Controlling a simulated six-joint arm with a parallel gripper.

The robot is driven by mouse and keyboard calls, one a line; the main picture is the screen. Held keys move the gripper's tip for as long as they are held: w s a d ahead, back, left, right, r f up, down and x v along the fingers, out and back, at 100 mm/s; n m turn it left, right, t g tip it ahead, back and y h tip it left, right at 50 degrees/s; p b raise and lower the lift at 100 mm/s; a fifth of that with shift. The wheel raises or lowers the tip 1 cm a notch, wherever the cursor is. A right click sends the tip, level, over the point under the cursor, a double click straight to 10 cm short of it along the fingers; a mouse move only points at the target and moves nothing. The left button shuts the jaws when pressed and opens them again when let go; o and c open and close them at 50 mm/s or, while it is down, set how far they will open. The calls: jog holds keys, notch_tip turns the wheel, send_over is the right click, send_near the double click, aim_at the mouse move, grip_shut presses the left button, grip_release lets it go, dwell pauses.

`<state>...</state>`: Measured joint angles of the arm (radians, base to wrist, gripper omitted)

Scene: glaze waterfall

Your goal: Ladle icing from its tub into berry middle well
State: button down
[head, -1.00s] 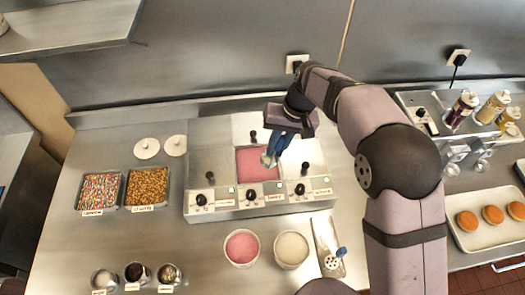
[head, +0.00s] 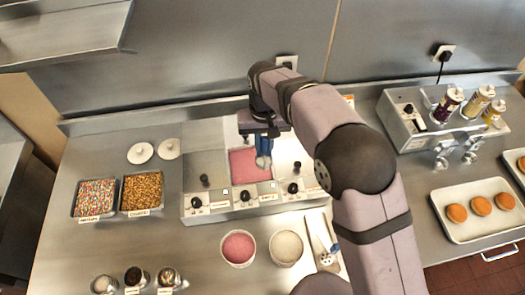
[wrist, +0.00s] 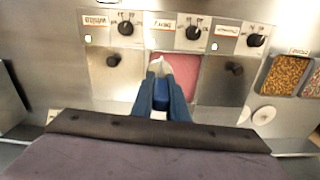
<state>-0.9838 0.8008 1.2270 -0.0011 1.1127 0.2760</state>
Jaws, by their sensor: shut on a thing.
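The glaze unit's berry middle well (head: 243,176) is uncovered and holds pink glaze. Its label reads as berry in the wrist view, where pink glaze (wrist: 186,72) shows around my fingertips. My gripper (head: 264,162) points down over the right part of this well. It is shut on a slim blue-handled utensil (wrist: 161,95), seemingly the ladle, with a pale tip between the fingers. Its bowl is mostly hidden, so I cannot tell what it holds. A white icing tub (head: 286,248) and a pink tub (head: 238,248) stand in front of the unit.
The neighbouring wells have grey covers with black knobs. A rest with a perforated utensil (head: 326,258) lies right of the tubs. Two topping trays (head: 142,192) and two round lids stand left. A donut tray (head: 478,208) and bottles are right.

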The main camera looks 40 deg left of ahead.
jog(key=s+a+r+n+b, duration=0.2)
jog(key=s+r+b, duration=0.15)
jog(key=s, duration=0.45)
jog(key=s+a+r+n+b, duration=0.2)
jog(key=s+a+r, duration=0.15)
jog(key=s, duration=0.45)
jog(key=s+d+f, duration=0.3)
jog(key=d+f, duration=0.1)
jog(key=d, duration=0.2)
jog(key=s+d+f+n+b, duration=0.1)
jog(key=s+d+f, duration=0.3)
jog(key=d, duration=0.3)
jog(key=shift+d+n, duration=0.15)
jog(key=shift+n, duration=0.15)
jog(key=shift+s+d+f+b, duration=0.1)
jog(key=shift+s+f+b, duration=0.05)
jog(key=shift+b, duration=0.2)
notch_tip(320, 180, down, 10)
jog(key=b, duration=0.7)
